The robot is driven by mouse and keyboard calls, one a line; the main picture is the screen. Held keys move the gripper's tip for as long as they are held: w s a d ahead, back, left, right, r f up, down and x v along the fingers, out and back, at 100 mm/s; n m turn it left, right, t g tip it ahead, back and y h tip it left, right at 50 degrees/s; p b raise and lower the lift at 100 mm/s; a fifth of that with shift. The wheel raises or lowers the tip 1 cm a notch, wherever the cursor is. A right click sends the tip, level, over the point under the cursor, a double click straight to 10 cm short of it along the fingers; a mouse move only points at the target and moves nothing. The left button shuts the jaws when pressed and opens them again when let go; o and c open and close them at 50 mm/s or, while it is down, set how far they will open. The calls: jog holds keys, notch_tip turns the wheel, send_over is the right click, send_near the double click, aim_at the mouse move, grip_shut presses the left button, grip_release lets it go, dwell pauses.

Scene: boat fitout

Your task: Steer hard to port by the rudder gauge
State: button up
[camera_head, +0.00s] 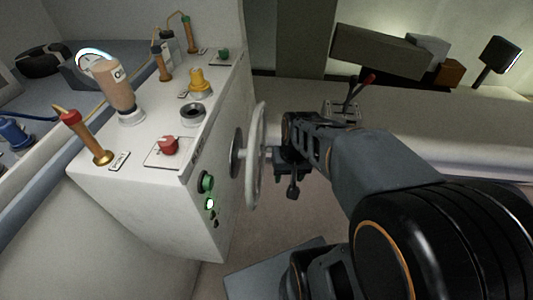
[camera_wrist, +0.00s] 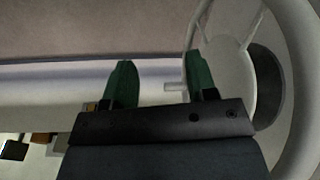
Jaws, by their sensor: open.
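The white steering wheel (camera_head: 256,155) is mounted on the side of the white console and is seen nearly edge-on. It fills the right of the wrist view (camera_wrist: 295,90), with its rim, spokes and dark hub. My gripper (camera_wrist: 160,72) is open, with its two green fingers apart.
A pale bench (camera_head: 440,130) runs behind my arm.

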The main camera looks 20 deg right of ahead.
jog(key=w+d+f+m+g+y+b, duration=0.1)
jog(key=w+d+f+m+y+b, duration=0.2)
jog(key=f, duration=0.4)
jog(key=w+d+f+m+g+y+b, duration=0.1)
jog(key=d+f+m+y+b, duration=0.1)
jog(key=d+f+m, duration=0.3)
jog(key=m+t+y+b, duration=0.4)
jog(key=m+t+y, duration=0.6)
jog(key=m, duration=0.6)
send_near(266, 148)
jog(key=x, duration=0.7)
jog(key=shift+w+a+f, duration=0.1)
jog(key=shift+w+f, duration=0.1)
jog(key=shift+w, duration=0.1)
grip_shut()
